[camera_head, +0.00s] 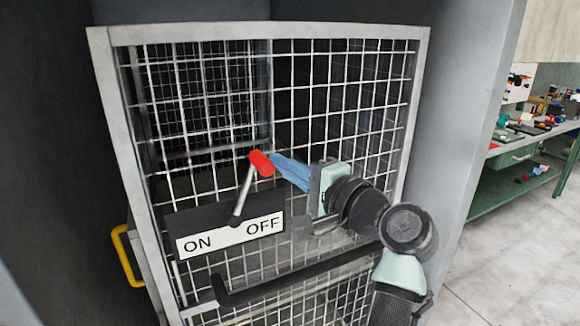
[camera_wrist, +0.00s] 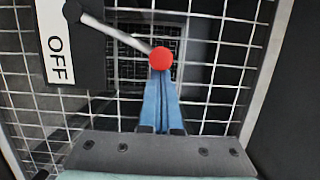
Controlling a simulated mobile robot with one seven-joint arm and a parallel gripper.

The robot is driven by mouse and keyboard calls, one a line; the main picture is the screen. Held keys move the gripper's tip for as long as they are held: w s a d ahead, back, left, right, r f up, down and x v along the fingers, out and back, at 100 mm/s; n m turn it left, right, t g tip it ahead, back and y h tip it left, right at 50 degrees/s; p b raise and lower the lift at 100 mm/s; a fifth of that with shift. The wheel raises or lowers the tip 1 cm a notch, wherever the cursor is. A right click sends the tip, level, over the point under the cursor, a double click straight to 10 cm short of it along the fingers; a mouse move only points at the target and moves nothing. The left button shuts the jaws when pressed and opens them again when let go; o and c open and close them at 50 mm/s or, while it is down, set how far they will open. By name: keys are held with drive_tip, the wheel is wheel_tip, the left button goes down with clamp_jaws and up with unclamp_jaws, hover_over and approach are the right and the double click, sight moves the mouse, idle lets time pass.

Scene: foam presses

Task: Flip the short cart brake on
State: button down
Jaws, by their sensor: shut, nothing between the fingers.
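The brake lever is a thin metal rod with a red knob (camera_head: 261,163), mounted on a dark plate with a white ON/OFF label (camera_head: 232,232) on the cart's mesh front. The rod leans up and to the right, toward the OFF side. My gripper (camera_head: 276,160) is shut and empty, its blue fingers at the knob's right side. In the wrist view the red knob (camera_wrist: 161,59) is right at the tips of the closed fingers (camera_wrist: 161,78); whether they touch I cannot tell. The OFF word (camera_wrist: 57,57) shows at the left there.
The wire-mesh cart (camera_head: 345,90) has a grey frame and a black handle bar (camera_head: 290,277) below the label. A yellow handle (camera_head: 126,255) is on its left side. Grey walls stand close on both sides. A green workbench (camera_head: 520,170) is at the far right.

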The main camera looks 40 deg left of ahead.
drive_tip(key=s+a+r+n+t+h, duration=0.1)
drive_tip(key=s+a+n+h, duration=0.1)
drive_tip(key=s+a+n, duration=0.3)
drive_tip(key=shift+s+r+n, duration=0.2)
drive_tip(key=shift+s+n, duration=2)
drive_tip(key=shift+s, duration=1.2)
drive_tip(key=shift+r+p, duration=0.1)
drive_tip(key=shift+p, duration=0.25)
